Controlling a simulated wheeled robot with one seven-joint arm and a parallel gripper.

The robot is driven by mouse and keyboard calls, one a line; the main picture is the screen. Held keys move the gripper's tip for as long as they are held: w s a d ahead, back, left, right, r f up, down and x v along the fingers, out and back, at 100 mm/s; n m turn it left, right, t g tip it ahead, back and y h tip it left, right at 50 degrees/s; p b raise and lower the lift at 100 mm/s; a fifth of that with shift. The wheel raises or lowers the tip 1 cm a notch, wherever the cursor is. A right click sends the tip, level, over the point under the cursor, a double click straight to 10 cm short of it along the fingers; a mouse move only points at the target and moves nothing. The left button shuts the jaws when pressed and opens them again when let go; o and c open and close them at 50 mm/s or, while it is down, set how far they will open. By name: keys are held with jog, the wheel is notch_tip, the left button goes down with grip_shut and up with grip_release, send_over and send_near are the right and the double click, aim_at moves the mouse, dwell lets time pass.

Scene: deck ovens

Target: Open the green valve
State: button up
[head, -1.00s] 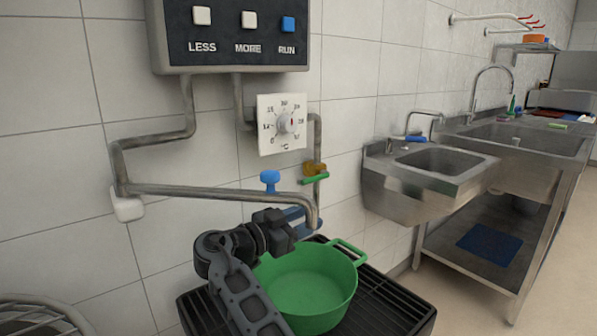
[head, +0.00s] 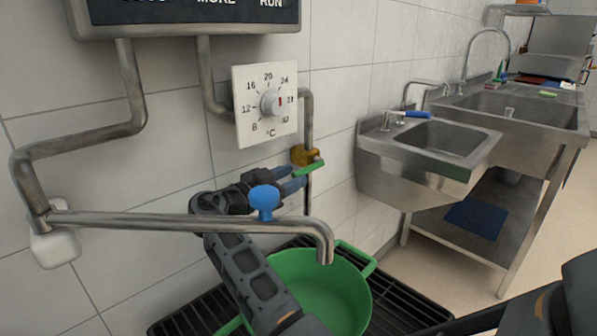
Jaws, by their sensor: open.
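The green valve (head: 309,168) is a small green lever on a brass body (head: 304,154), on the thin vertical pipe below the temperature dial. The lever slants slightly, its right end higher. My gripper (head: 298,178) is open, its blue-grey fingers reaching right to the lever's left end. The fingertips look very close to the lever; I cannot tell whether they touch it or straddle it. The gripper's body is partly hidden behind the blue knob (head: 265,197) of the spout pipe.
The metal spout pipe (head: 150,222) crosses in front of my arm. A green pot (head: 325,290) stands on a black grate (head: 405,308) below. The dial panel (head: 250,125) is just above the valve. A steel sink (head: 395,170) is at the right.

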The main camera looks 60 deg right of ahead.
aim_at(307, 168)
jog(key=shift+x, duration=1.6)
grip_shut()
